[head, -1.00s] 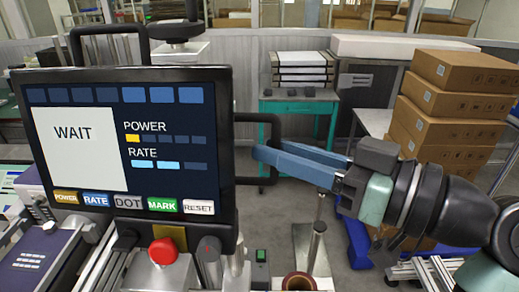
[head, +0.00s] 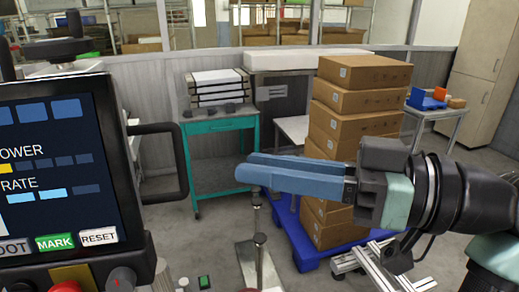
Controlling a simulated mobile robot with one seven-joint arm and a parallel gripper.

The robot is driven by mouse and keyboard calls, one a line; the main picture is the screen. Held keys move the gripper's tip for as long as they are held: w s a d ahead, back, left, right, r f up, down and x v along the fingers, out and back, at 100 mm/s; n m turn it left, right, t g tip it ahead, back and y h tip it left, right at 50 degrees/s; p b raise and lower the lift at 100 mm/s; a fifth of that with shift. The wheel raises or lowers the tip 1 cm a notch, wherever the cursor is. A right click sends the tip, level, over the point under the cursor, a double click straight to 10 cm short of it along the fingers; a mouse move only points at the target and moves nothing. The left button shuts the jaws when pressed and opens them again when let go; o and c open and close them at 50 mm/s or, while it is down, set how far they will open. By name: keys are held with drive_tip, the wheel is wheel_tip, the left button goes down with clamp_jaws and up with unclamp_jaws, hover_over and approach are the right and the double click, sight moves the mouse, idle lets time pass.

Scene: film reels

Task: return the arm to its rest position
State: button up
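My gripper (head: 244,166) is in the middle of the head view, its two long blue fingers pointing left. The fingers lie one behind the other from this angle, with a narrow dark gap between them, and I cannot tell how far apart they are. I see nothing held at their tips. My arm comes in from the right edge. The gripper is in the air to the right of the control panel (head: 55,165), apart from its black side handle.
A teal cart (head: 222,124) with stacked trays stands behind. Stacked cardboard boxes (head: 345,125) sit on a blue pallet (head: 305,243) behind my gripper. A metal post (head: 260,262) stands below the fingers. A side table (head: 437,111) is at the back right. Open floor lies around the cart.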

drive_tip(key=w+a+r+m+t+h, duration=0.4)
drive_tip(key=w+r+m+t+h, duration=0.25)
drive_tip(key=w+t+h, duration=0.35)
drive_tip(key=s+r+m+t+h, duration=0.4)
drive_tip(key=s+r+t+h, duration=0.2)
drive_tip(key=s+r+t, duration=0.4)
drive_tip(key=s+r, duration=0.1)
drive_tip(key=s, duration=0.2)
drive_tip(key=shift+r+m, duration=0.3)
drive_tip(key=shift+m, duration=0.05)
